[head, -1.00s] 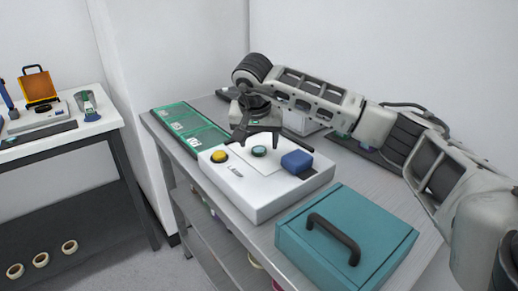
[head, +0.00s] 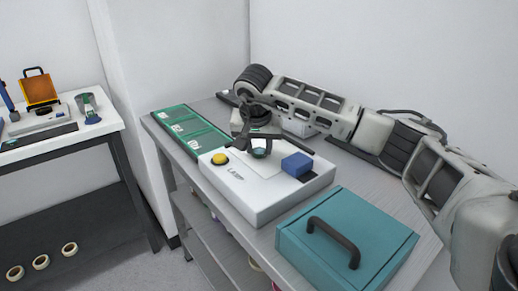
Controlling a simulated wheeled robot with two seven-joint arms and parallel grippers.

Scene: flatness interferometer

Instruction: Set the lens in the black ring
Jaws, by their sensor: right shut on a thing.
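The lens (head: 259,153) is a small teal disc at the top of the white instrument (head: 245,205), near the middle of the head view. My right gripper (head: 260,147) reaches down from the back and is shut on the lens, with its dark fingers at the disc. A dark edge shows around the lens, but I cannot tell whether it is the black ring or the fingers. I cannot tell whether the lens touches the surface below it. My left gripper is not in view.
A blue block (head: 297,164) and a yellow button (head: 220,158) are on the white instrument. A green tray (head: 172,122) lies to its left. A teal case (head: 345,240) with a dark handle stands in front. A side table (head: 70,140) is at the left.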

